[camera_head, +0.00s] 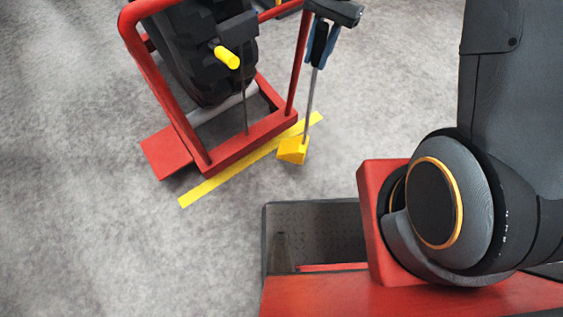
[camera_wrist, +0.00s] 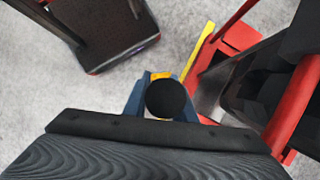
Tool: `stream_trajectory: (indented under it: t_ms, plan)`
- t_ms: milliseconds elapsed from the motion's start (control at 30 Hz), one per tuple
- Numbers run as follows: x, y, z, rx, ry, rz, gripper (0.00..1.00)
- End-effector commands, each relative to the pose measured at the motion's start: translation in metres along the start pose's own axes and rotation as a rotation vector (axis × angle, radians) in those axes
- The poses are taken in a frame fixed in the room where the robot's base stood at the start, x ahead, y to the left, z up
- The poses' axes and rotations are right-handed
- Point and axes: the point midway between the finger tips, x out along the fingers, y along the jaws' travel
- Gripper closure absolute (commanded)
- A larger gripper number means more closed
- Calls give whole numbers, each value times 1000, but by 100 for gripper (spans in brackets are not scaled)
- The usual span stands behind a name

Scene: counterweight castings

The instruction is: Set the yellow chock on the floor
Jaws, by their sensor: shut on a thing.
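The yellow chock (camera_head: 292,151) is a small wedge at the lower end of a thin grey rod with a black grip. My gripper (camera_head: 321,45) has blue fingers and is shut on this grip near its top, with the rod hanging down, slightly tilted in the picture. In the wrist view my gripper (camera_wrist: 164,100) has its blue fingers on both sides of the round black grip end (camera_wrist: 166,98). A bit of the yellow chock (camera_wrist: 160,75) shows behind it; the rest is hidden. I cannot tell whether the chock touches the floor (camera_head: 90,240).
A red frame (camera_head: 245,143) holding a large black tyre (camera_head: 205,60) stands left of the chock, with a yellow-ended lever (camera_head: 228,57). A yellow strip (camera_head: 225,172) lies on the floor along the frame's front. Grey floor is clear right of the chock.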

Motion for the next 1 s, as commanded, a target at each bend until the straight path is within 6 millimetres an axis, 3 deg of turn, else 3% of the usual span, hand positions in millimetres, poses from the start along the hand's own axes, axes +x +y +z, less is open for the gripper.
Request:
stream_trajectory:
  t_ms: [533, 1000]
  plan:
    - [31, -44, 19, 442, 1, -187, 100]
    - [39, -55, 27, 601, 0, -251, 100]
